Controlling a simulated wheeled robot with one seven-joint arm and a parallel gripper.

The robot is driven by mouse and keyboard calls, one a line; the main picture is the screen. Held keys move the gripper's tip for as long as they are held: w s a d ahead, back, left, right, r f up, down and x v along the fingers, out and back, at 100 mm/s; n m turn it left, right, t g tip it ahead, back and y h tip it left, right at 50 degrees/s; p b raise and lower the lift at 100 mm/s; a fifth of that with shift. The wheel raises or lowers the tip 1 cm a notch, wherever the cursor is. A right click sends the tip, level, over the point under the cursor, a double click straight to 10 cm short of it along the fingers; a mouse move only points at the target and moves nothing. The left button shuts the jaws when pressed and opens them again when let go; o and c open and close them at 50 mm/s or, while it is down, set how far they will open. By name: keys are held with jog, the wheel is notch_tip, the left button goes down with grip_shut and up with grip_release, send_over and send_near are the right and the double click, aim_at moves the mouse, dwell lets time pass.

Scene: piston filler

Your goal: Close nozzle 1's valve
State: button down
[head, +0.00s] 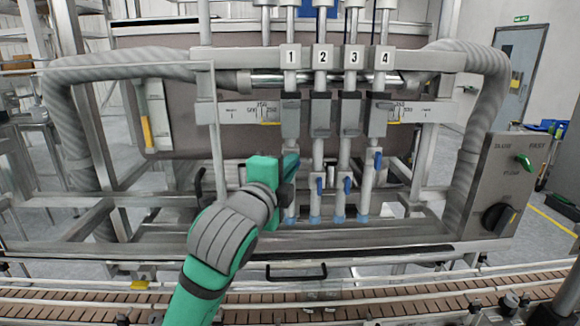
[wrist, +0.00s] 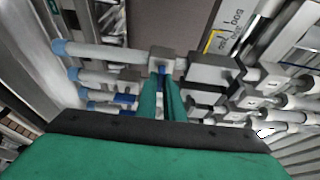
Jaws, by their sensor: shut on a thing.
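Nozzle 1 (head: 291,205) is the leftmost of the upright nozzles under the number plates, with a blue tip. My gripper (head: 288,172) reaches it from the left at valve height and covers most of its valve. In the wrist view my gripper (wrist: 161,92) has its green fingers shut on the small blue handle of nozzle 1's valve (wrist: 162,62). Only a bit of the handle shows between the fingers, so its exact angle is hard to tell. Nozzle 1's pipe also shows in the wrist view (wrist: 105,54), running left to its blue tip.
Nozzles 2 (head: 317,205), 3 (head: 342,205) and 4 (head: 367,190) stand close on the right, each with a blue valve handle. A rail with a black handle (head: 296,272) and a conveyor (head: 430,300) run in front. A control box (head: 505,185) stands at right.

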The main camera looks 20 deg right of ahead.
dwell(0.4)
jog(key=c, duration=1.9)
grip_release()
jog(key=shift+o, duration=0.2)
jog(key=v, duration=1)
jog(key=shift+s+a, duration=0.25)
jog(key=shift+s, duration=0.05)
